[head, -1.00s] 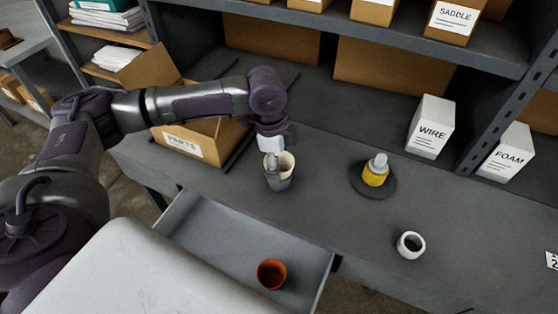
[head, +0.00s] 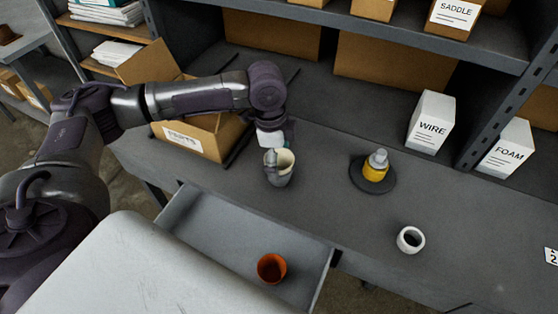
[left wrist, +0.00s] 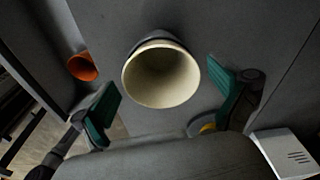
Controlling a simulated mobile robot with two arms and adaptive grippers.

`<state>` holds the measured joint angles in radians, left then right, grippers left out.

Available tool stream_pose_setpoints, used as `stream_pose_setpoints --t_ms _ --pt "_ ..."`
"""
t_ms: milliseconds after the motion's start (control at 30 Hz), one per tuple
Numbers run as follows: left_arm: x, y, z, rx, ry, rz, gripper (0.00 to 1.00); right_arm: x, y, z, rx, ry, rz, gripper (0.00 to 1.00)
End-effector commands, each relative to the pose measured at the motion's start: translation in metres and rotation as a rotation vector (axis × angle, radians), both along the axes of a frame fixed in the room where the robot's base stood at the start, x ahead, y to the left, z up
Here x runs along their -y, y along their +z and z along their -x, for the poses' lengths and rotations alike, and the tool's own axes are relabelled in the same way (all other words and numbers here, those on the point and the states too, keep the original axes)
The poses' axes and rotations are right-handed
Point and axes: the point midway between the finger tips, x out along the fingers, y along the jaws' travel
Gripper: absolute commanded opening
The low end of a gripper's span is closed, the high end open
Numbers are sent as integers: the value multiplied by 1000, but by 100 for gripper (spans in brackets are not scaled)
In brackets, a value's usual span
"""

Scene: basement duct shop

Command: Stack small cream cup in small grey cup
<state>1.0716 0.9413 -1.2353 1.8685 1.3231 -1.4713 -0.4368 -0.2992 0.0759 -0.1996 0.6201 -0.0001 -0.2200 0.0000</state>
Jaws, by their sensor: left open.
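The small cream cup (left wrist: 162,76) sits inside the small grey cup (left wrist: 155,42), whose grey wall shows just past the cream rim in the left wrist view. In the head view the grey cup (head: 280,180) stands upright on the bench with the cream cup (head: 287,159) in its mouth. My left gripper (left wrist: 167,78) is open, with its green-padded fingers apart on either side of the cups. In the head view the left gripper (head: 273,152) is just above and at the cups' rim, partly hiding it. My right gripper is not in view.
An orange cup (head: 271,268) stands in the open drawer (head: 215,235) in front. A yellow bottle (head: 375,170) stands on a dark round plate. A white hollow cup (head: 410,240) is at right. A PARTS box (head: 200,135) is left; WIRE (head: 431,122) and FOAM (head: 506,148) boxes stand behind.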

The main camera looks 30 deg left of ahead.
Motion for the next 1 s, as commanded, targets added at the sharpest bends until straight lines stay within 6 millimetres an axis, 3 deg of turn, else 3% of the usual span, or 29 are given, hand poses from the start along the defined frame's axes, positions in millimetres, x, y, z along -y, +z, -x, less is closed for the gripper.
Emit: stream_pose_setpoints --t_ms 500,700,1000 --pt "-11 104 3 5 -1 2 98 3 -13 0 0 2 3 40" --pt "-13 121 4 1 -1 1 98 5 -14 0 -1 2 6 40" --pt "-14 123 4 1 -1 1 98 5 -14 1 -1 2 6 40"
